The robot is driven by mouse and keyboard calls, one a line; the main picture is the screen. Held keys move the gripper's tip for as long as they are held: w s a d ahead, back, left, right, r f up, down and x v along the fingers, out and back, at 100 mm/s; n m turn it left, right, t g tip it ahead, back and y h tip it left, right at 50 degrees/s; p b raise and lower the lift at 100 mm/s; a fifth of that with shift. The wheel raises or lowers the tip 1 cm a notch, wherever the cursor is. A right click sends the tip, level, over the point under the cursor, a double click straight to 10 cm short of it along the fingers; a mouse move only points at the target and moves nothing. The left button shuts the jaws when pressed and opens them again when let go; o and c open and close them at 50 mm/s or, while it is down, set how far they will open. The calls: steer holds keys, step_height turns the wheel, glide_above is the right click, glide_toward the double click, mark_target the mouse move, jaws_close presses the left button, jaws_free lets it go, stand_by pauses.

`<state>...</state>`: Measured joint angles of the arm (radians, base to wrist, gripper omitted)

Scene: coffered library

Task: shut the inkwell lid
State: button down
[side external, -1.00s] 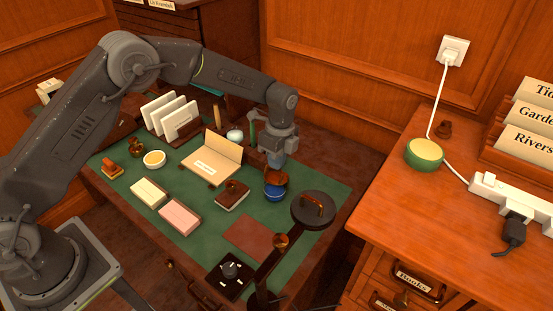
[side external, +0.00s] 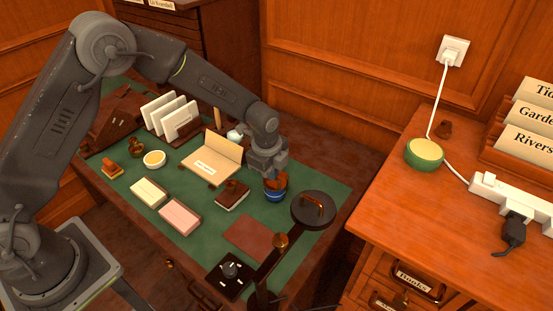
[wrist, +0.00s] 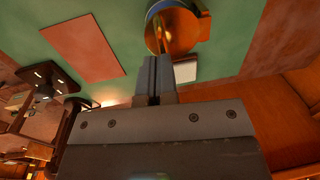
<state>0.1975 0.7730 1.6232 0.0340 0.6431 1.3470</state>
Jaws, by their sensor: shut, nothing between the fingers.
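The inkwell (side external: 274,195) is a small blue pot near the right part of the green desk top. Its brown-orange lid (side external: 277,182) stands raised and tilted above the pot; its exact angle is hard to tell. My gripper (side external: 272,172) is shut and empty, just behind and above the lid, and partly hides it. In the wrist view, my gripper's fingers (wrist: 155,60) are together, close to the shiny orange lid (wrist: 183,30). Whether they touch it is unclear.
A dark round-headed lamp (side external: 314,208) stands close on the right. A brown stamp block (side external: 233,196) and an open folder (side external: 212,165) lie to the left. A red-brown mat (side external: 250,236) lies in front, also in the wrist view (wrist: 85,45).

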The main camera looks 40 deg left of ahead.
steer(key=shift+w, duration=0.1)
steer(key=shift+w+r, duration=0.35)
steer(key=shift+w, duration=0.3)
steer(key=s+a+r+n+t, duration=0.15)
steer(key=s+r, duration=0.25)
steer(key=r, duration=0.6)
steer(key=s+a+r+n+g, duration=0.1)
steer(key=s+r+n, duration=0.15)
steer(key=r, duration=0.75)
steer(key=s+a+r+n+t, duration=0.2)
steer(key=s+n, duration=0.5)
steer(key=s, duration=0.4)
steer(key=s+a+r+n+t, duration=0.2)
steer(key=s+a+n, duration=0.2)
steer(key=s+n, duration=0.3)
steer(key=s, duration=0.4)
steer(key=shift+s+a+r, duration=0.2)
steer(key=shift+s+a, duration=0.05)
steer(key=shift+a, duration=0.15)
